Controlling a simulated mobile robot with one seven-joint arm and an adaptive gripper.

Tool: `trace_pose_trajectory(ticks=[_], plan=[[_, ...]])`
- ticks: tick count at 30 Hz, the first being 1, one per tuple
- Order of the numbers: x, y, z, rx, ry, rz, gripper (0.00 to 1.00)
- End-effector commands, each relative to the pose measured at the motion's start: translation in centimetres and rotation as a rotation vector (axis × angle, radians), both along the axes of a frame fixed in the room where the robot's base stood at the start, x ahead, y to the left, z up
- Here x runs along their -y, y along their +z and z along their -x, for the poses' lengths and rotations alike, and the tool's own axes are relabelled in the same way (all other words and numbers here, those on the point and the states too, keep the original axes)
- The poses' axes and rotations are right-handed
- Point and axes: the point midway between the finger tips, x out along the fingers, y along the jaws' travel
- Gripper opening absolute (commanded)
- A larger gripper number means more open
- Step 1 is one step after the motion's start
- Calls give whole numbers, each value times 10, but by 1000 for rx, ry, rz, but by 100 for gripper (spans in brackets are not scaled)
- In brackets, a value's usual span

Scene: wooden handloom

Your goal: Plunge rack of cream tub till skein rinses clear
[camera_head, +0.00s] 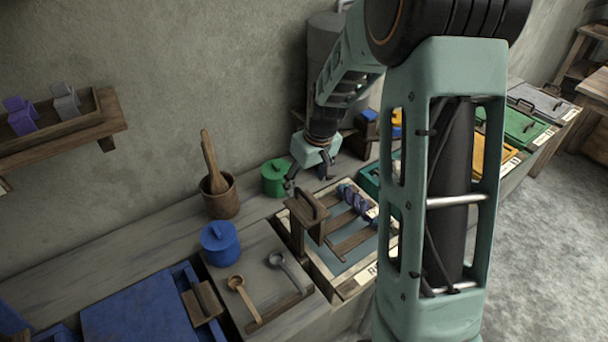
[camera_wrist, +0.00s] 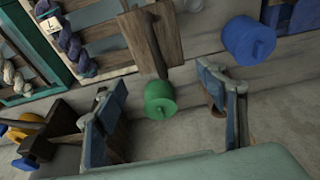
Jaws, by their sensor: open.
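The cream tub (camera_head: 322,281) stands right of centre on the bench and holds grey-blue liquid. Its wooden rack sits in the tub, with slats across the liquid and an upright block with a handle (camera_head: 307,208) at the left end. A twisted purple-blue skein (camera_head: 358,201) lies across the rack's far side; it also shows with a small tag in the wrist view (camera_wrist: 70,42). My gripper (camera_head: 308,180) is open and empty above the bench behind the rack handle. In the wrist view the rack handle (camera_wrist: 152,42) lies beyond the open fingers (camera_wrist: 165,85).
A green lidded pot (camera_head: 275,178) stands close to my gripper. A wooden mortar with pestle (camera_head: 220,195) and a blue pot (camera_head: 220,243) stand left of the tub. Two ladles (camera_head: 243,298) lie on a grey lid. More coloured tubs (camera_head: 518,125) line the right.

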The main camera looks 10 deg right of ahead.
Motion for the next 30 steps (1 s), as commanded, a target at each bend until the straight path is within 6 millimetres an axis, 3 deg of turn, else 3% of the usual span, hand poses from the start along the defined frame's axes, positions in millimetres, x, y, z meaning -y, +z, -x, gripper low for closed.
trace_pose_trajectory(ticks=[1,12,14,30], plan=[[0,-13,0,-1,0,-1,65],[0,-66,0,-1,-1,0,65],[0,-58,0,0,-1,1,65],[0,-65,0,0,0,1,65]])
